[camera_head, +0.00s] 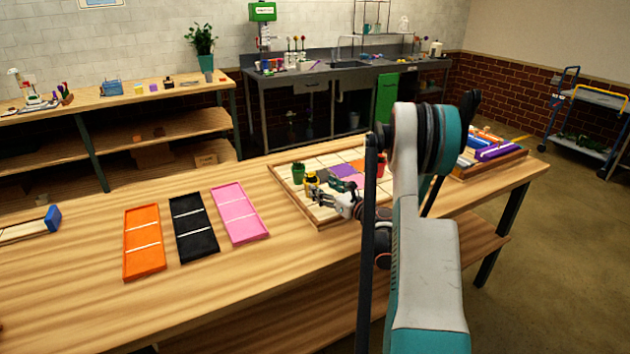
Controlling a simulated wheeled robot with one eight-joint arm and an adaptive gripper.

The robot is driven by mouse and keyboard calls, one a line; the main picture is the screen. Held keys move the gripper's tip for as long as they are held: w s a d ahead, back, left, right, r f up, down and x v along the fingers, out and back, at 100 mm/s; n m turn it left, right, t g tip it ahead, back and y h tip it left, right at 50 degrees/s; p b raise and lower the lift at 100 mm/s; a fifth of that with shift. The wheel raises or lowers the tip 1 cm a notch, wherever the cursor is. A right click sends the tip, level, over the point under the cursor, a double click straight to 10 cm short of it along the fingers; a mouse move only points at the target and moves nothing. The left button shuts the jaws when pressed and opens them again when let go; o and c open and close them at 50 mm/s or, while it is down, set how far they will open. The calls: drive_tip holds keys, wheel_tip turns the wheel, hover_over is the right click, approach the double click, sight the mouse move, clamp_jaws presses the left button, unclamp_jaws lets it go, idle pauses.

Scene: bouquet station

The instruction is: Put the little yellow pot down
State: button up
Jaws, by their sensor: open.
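The little yellow pot (312,190) stands on the left part of a wooden-framed tiled board, with something dark at its top. My gripper (322,190) is low over the board, just right of the yellow pot. Its jaws are open. The fingertips are very close to the pot; at this size I cannot tell whether they touch it. My arm comes in from the right and hides part of the board.
A green potted plant (298,173) stands just behind the yellow pot. A red pot (380,170) is on the board's right side, beside my arm. Orange (144,260), black (194,246) and pink (240,231) trays lie to the left, with bare table around them.

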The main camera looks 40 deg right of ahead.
drive_tip(key=shift+s+a+p, duration=0.1)
drive_tip(key=shift+s+p, duration=0.25)
drive_tip(key=shift+s, duration=2.25)
